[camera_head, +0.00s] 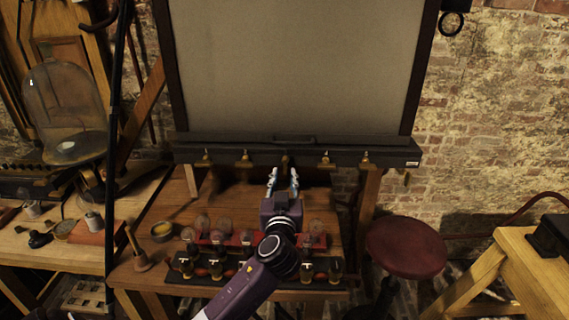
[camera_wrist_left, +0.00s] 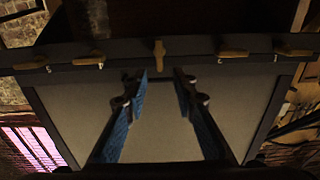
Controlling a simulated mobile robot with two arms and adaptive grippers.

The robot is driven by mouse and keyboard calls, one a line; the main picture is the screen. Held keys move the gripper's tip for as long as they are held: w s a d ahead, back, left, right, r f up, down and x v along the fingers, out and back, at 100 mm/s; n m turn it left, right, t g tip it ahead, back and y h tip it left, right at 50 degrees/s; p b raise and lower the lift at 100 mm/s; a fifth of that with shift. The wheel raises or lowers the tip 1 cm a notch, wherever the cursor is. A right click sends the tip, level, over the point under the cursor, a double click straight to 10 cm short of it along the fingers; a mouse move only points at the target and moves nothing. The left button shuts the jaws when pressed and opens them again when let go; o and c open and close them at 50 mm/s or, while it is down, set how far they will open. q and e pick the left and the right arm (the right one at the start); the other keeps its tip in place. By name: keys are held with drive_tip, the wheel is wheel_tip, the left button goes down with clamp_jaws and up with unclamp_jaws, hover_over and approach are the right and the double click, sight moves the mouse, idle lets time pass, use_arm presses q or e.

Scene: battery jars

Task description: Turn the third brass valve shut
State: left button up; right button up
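A row of small brass valves runs along the black bar (camera_head: 230,150) under the large grey panel. The third brass valve (camera_head: 284,161) is the middle one. In the left wrist view the third valve (camera_wrist_left: 159,55) has its handle upright in the picture, while its neighbours' handles lie roughly crosswise. My left gripper (camera_head: 283,175) points at this valve. It also shows in the left wrist view (camera_wrist_left: 162,80), with two blue-padded fingers apart and nothing between them. The valve lies just beyond the fingertips, centred in the gap; contact is not visible. My right gripper is not in view.
Below my left arm, a wooden table (camera_head: 160,204) carries a red rack (camera_head: 312,242) with glass jars and a black strip with brass fittings. A red stool (camera_head: 406,247) stands at the right. A glass bell jar (camera_head: 62,100) stands at the left.

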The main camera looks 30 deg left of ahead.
sight(285, 164)
use_arm(q)
drive_tip(key=p+x, duration=0.1)
drive_tip(key=x, duration=0.5)
drive_tip(key=shift+w+a+f+p, duration=0.15)
drive_tip(key=shift+w+p, duration=0.15)
drive_tip(key=shift+p, duration=0.1)
clamp_jaws()
